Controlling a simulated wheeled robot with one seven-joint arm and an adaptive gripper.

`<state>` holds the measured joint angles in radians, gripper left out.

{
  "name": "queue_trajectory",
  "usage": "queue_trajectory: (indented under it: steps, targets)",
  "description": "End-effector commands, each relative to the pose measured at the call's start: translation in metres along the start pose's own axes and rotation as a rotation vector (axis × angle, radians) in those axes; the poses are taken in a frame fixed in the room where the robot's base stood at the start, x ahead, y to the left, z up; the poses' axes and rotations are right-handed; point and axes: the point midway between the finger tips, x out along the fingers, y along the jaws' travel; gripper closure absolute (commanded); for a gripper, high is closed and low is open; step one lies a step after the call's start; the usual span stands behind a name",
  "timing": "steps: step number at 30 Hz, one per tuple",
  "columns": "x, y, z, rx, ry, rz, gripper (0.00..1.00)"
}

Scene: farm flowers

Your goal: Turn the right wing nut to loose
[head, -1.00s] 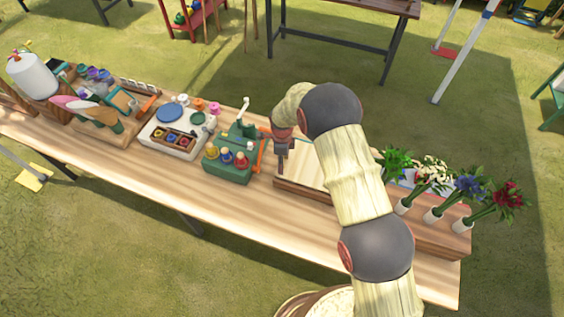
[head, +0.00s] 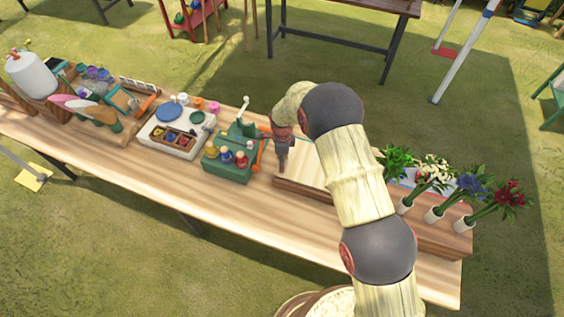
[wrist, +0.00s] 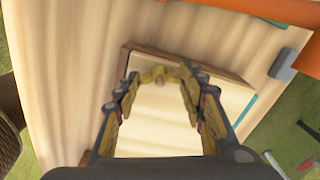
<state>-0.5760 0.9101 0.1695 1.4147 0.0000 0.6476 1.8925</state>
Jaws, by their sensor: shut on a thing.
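My gripper (wrist: 160,82) reaches down over a light wooden board (wrist: 165,128) with a darker wooden edge. A small brass-yellow wing nut (wrist: 158,75) shows between its fingertips at the board's far edge, and the fingers are shut on it. Whether it is the right one of a pair cannot be told from this view. In the head view my gripper (head: 283,152) points down at the left end of the board (head: 304,168). My arm covers part of the board there, and the wing nut cannot be made out.
A green holder with colored bottles (head: 228,166) stands close left of my gripper. An orange bar (wrist: 292,65) and grey block (wrist: 284,60) lie near the board. Flowers in white tubes (head: 436,214) stand to the right. The table's front strip (head: 230,212) is clear.

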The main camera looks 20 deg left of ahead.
Motion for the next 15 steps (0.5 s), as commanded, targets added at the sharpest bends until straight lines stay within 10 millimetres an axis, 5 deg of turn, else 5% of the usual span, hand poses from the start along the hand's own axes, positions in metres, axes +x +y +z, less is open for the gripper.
queue_trajectory:
  steps: [15]
  targets:
    - [0.0025, -0.0004, 0.0002, -0.456, 0.0, -0.001, 0.85]
